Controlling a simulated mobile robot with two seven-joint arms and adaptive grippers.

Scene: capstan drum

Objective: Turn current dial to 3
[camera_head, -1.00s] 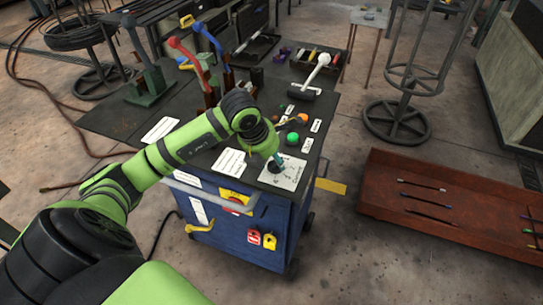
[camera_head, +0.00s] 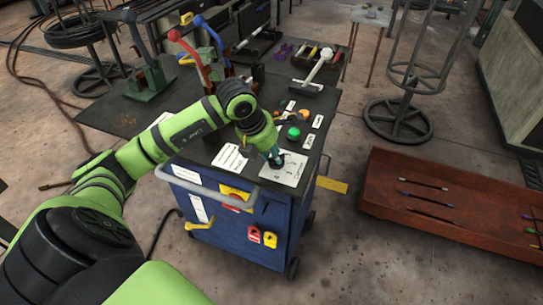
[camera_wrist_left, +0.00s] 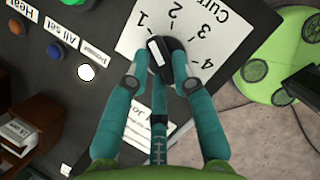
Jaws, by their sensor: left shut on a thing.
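The current dial (camera_wrist_left: 172,54) is a black knob with a white mark, on a white plate (camera_wrist_left: 207,28) with the numbers 1 to 4 around it. In the head view the plate (camera_head: 286,172) lies at the near right corner of the cart top. My left gripper (camera_wrist_left: 165,80) has teal fingers shut around the dial. The white mark faces the side near the 1, away from the 3. In the head view my left gripper (camera_head: 275,158) reaches down onto the plate and hides most of the dial. My right gripper is not in view.
The blue cart (camera_head: 235,215) carries a green button (camera_head: 294,133), an orange button (camera_head: 303,115), upright levers (camera_head: 208,50) and a white-headed lever (camera_head: 319,66) behind the dial. A rusty tray (camera_head: 450,190) stands at right.

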